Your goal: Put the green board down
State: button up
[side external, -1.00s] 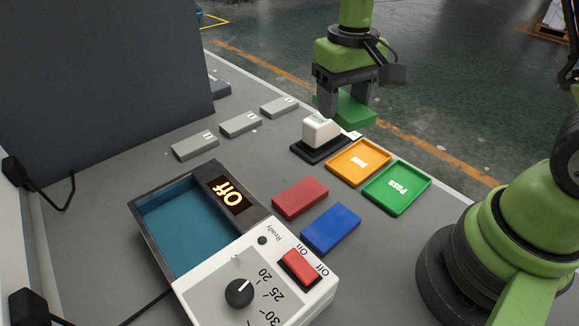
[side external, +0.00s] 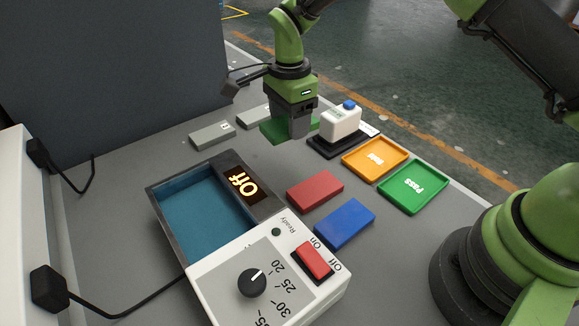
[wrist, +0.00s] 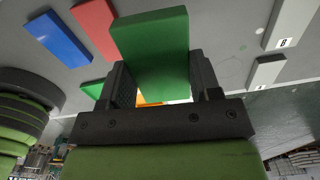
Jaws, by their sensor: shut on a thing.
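The fingers hide part of the board in the side view. It looks raised from the bench, but the size of the gap is hard to tell.
An orange tray (side external: 360,172) and green tray (side external: 391,202), red block (side external: 315,190), blue block (side external: 345,222) and switch box (side external: 205,289) are nearer. Grey blocks (side external: 212,134) lie left.

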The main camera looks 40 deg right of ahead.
aim_at(289, 168)
jog(key=shift+f, duration=0.1)
notch_tip(289, 168, down, 9)
jog(key=shift+f, duration=0.2)
dwell(0.5)
jog(key=shift+f, duration=0.15)
jog(key=o, duration=1)
